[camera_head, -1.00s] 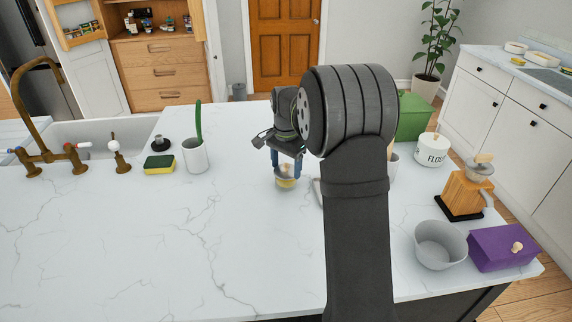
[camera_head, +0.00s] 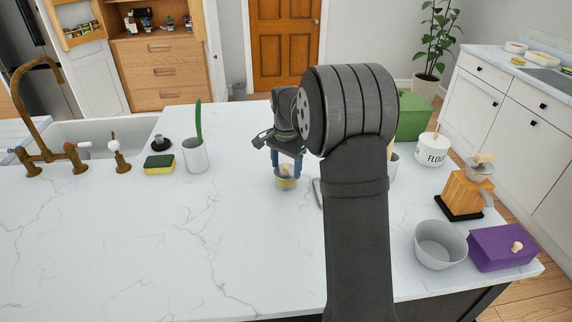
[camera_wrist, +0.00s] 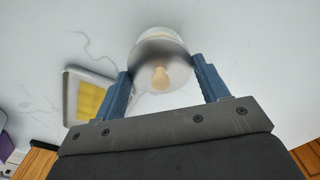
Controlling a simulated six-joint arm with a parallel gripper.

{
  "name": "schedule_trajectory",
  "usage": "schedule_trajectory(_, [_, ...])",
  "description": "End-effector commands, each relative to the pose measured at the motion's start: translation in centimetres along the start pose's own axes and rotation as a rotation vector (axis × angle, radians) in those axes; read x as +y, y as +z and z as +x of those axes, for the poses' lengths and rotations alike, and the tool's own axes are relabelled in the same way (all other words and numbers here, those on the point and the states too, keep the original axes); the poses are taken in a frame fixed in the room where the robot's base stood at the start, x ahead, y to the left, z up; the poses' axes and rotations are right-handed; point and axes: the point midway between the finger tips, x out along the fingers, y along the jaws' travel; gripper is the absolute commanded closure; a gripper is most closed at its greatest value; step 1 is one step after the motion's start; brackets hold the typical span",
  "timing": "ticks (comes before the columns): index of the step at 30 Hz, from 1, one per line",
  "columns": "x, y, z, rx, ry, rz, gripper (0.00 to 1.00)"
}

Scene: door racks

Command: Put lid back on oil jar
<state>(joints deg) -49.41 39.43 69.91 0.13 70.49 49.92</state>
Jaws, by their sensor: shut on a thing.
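The oil jar (camera_head: 285,184) is a small clear jar with a yellow band, upright on the marble counter. The lid (camera_wrist: 160,77) is round, grey and see-through with a light wooden knob. My gripper (camera_wrist: 161,67) is shut on the lid, with a blue finger on each side. In the head view my gripper (camera_head: 285,170) points down directly above the jar. The lid is at the jar's top, with the pale jar rim showing behind it in the wrist view. Whether the lid is fully seated cannot be told.
A pale tray with a yellow block (camera_wrist: 90,100) lies close beside the jar. My arm hides part of the counter to the right. A white cup (camera_head: 195,156) and sponge (camera_head: 159,164) stand left. A grey bowl (camera_head: 440,246) and purple box (camera_head: 500,250) are right. The front-left counter is clear.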

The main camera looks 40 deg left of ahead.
Motion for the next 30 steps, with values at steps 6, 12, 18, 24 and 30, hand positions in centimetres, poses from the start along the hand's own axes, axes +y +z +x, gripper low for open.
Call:
schedule_trajectory(6, [0.0, 0.0, 0.14, 0.0, 0.0, 0.0, 0.54])
schedule_trajectory(12, [0.0, 0.0, 0.13, 0.0, 0.0, 0.0, 0.54])
schedule_trajectory(18, [0.0, 0.01, 0.18, 0.0, 0.0, 0.0, 0.54])
schedule_trajectory(24, [0.01, 0.01, 0.17, 0.0, 0.0, 0.0, 0.54])
schedule_trajectory(30, [0.01, 0.01, 0.17, 0.0, 0.0, 0.0, 0.07])
